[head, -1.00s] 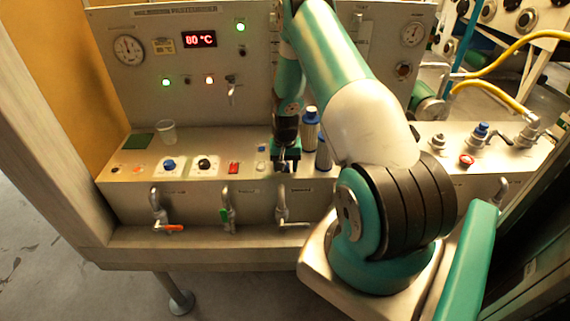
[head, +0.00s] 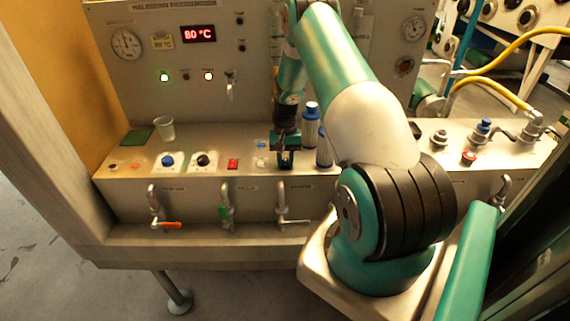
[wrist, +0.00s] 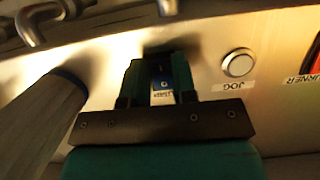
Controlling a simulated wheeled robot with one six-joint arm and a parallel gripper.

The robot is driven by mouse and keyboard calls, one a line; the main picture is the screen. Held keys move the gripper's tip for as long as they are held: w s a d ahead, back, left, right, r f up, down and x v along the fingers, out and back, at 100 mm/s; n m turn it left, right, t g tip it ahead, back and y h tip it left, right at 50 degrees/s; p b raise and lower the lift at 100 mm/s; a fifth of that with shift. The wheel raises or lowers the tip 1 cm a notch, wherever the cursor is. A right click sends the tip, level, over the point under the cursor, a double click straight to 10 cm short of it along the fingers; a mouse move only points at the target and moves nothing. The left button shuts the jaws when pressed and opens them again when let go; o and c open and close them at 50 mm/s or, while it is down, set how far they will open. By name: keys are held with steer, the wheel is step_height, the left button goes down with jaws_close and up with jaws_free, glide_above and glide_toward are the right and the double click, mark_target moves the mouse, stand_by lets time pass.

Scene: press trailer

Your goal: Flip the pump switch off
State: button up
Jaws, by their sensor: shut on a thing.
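In the head view my gripper (head: 285,160) reaches down to the sloped panel, right of the red burner switch (head: 233,164), and hides the pump switch. Whether the lever is up or down cannot be seen.
A round white JOG button (wrist: 238,64) is beside my fingers. Blue-capped bottles (head: 311,126) stand close to my gripper on the right. A clear cup (head: 165,129) stands at the left. The display (head: 199,33) reads 80 °C. Valve handles hang along the front.

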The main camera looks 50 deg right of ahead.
mark_target(285, 157)
stand_by(0.3)
steer(key=o, duration=0.9)
steer(key=shift+s, duration=0.1)
steer(key=shift+r, duration=0.1)
steer(key=b+v, duration=0.5)
steer(key=v, duration=1.2)
steer(key=shift+d+r, duration=0.1)
steer(key=shift+d, duration=0.05)
